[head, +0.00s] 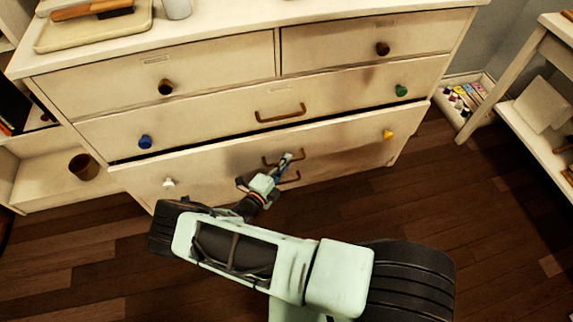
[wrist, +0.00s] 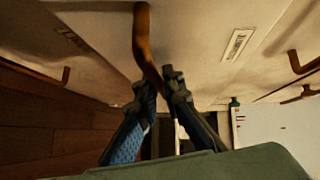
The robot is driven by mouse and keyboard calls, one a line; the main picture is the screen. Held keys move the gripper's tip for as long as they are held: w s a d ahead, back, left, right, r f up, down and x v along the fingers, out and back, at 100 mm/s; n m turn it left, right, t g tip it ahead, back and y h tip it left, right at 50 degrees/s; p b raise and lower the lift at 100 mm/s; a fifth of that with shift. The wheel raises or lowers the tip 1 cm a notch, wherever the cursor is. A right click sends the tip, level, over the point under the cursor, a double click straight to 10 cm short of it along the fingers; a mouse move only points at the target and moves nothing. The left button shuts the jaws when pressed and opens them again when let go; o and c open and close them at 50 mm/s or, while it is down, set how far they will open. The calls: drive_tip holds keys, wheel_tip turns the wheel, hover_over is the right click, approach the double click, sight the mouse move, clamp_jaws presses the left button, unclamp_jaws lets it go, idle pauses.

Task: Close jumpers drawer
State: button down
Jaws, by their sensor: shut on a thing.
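A cream dresser (head: 200,90) fills the upper part of the head view. Its low drawer (head: 225,165), with a white knob and a yellow knob, stands a little out, with a dark gap along its top edge. I cannot read its label, so I cannot tell whether it is the jumpers drawer. My gripper (head: 287,160) is at this drawer's brown bar handle (head: 300,152). In the wrist view my gripper (wrist: 162,85) is shut on the handle (wrist: 142,30), whose near end is between the fingertips.
The drawer above has a brown handle (head: 280,113) and looks shut. A shelf unit (head: 540,100) stands at right, with a low box (head: 466,100) beside the dresser. The wooden floor (head: 490,210) in front is clear.

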drive_tip(key=shift+w+a+r+b, duration=0.1)
drive_tip(key=shift+w+a+b, duration=0.15)
drive_tip(key=shift+w, duration=0.35)
drive_tip(key=shift+w+a+f+b, duration=0.1)
drive_tip(key=shift+w+a+b, duration=0.15)
drive_tip(key=shift+w, duration=0.3)
drive_tip(key=shift+w+a+r+b, duration=0.15)
drive_tip(key=shift+w+b, duration=0.1)
drive_tip(key=shift+w, duration=0.35)
drive_tip(key=c, duration=2.1)
unclamp_jaws()
drive_tip(key=shift+d, duration=0.1)
drive_tip(key=shift+s, duration=0.1)
approach(284, 153)
drive_tip(key=v, duration=0.2)
drive_tip(key=shift+s, duration=0.25)
